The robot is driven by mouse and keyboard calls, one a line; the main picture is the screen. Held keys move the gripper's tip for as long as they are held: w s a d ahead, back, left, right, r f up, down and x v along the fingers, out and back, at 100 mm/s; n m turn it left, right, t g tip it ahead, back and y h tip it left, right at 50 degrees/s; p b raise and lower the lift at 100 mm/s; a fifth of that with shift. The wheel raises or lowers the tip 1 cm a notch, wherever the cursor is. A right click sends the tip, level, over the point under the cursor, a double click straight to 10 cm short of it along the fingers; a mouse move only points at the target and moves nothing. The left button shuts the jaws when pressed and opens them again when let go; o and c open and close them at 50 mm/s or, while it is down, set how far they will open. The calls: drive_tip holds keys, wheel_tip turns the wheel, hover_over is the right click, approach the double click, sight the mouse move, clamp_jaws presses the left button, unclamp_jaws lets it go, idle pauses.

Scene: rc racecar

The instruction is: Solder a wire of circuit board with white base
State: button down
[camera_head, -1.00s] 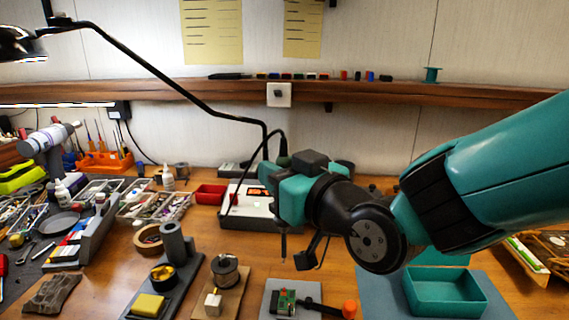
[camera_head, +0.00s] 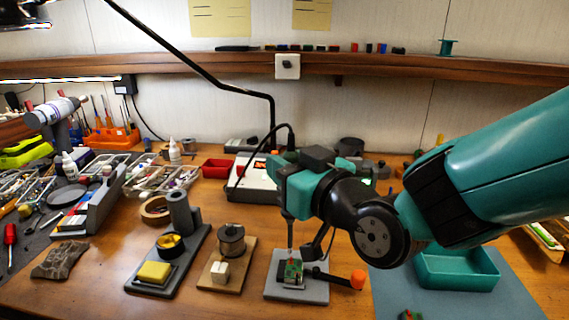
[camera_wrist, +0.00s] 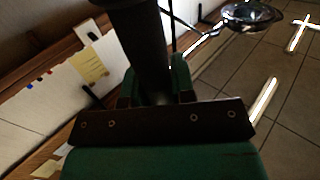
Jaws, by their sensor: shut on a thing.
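My gripper (camera_head: 287,188) is shut on a dark soldering iron (camera_head: 290,228), held upright with its thin tip down. The dark iron handle (camera_wrist: 145,55) also shows between the green fingers in the wrist view. A small green circuit board (camera_head: 293,268) stands in a holder on a light grey-white base plate (camera_head: 283,293). The iron tip is right at or just above the board; I cannot tell whether it touches. The wire is too small to make out.
A black clamp arm with an orange knob (camera_head: 357,279) extends right of the board. A solder spool (camera_head: 231,240) and a yellow sponge (camera_head: 154,272) stand to the left. A white soldering station (camera_head: 250,180) is behind. A teal tray (camera_head: 458,270) sits right on a blue mat.

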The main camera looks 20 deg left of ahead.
sight(292, 146)
drive_tip(key=shift+s+d+f+b, duration=0.1)
drive_tip(key=shift+f+b, duration=0.3)
drive_tip(key=shift+b, duration=0.55)
idle(0.9)
drive_tip(key=shift+f+b, duration=0.75)
drive_tip(key=shift+b, duration=0.2)
idle(3.0)
drive_tip(key=shift+r+p, duration=1.75)
drive_tip(key=shift+r, duration=1.4)
drive_tip(key=shift+s+f, duration=0.1)
